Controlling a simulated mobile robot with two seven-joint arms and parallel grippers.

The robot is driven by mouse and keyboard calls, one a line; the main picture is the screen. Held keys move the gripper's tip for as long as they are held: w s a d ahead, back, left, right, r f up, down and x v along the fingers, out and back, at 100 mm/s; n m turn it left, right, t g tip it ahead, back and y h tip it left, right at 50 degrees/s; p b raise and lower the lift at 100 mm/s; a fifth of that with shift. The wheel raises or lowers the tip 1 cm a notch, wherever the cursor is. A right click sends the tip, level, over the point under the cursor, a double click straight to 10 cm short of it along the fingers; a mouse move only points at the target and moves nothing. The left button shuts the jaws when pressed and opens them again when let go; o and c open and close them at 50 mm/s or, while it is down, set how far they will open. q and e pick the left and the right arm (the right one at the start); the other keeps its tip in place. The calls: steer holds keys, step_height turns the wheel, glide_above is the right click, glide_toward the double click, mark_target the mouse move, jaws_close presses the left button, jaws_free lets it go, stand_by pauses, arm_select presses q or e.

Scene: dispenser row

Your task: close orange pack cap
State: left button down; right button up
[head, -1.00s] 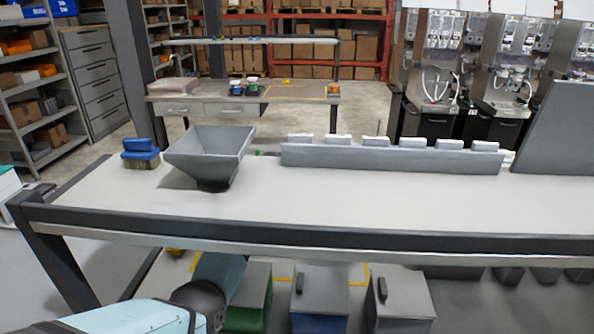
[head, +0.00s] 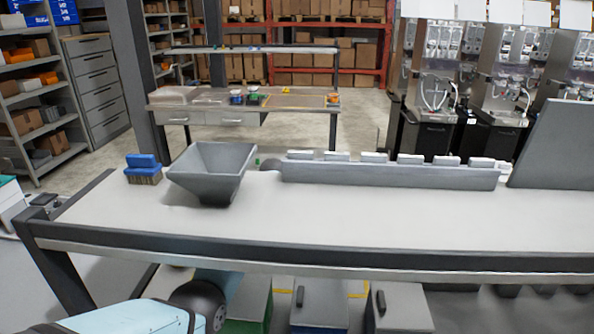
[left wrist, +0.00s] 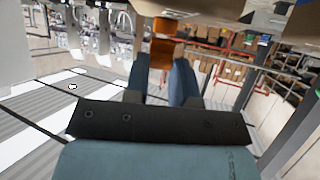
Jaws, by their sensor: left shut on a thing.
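In the left wrist view, my left gripper (left wrist: 161,68) shows two blue-grey fingers with an orange piece (left wrist: 164,52) at their tips. The gripper is shut on this piece. It looks like the orange pack cap, but its full shape is hidden by the fingers. A darker brownish-orange part (left wrist: 163,25) shows just above it in the picture. In the head view, neither gripper shows; only part of my own arm is seen at the bottom left. I cannot make out the orange pack in the head view.
The long bench (head: 330,220) crosses the head view, its front part clear. A grey hopper (head: 212,172) and blue brush (head: 143,168) stand at its left. A low grey rack (head: 390,174) with several white-topped pieces stands behind. Dispenser machines (head: 435,95) stand at the back right.

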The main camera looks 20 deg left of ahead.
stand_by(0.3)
arm_select(q)
steer(key=c, duration=0.9)
jaws_free()
steer(key=b+v, duration=0.1)
steer(key=v, duration=1.2)
steer(key=shift+s+a+r, duration=0.15)
steer(key=shift+r, duration=0.25)
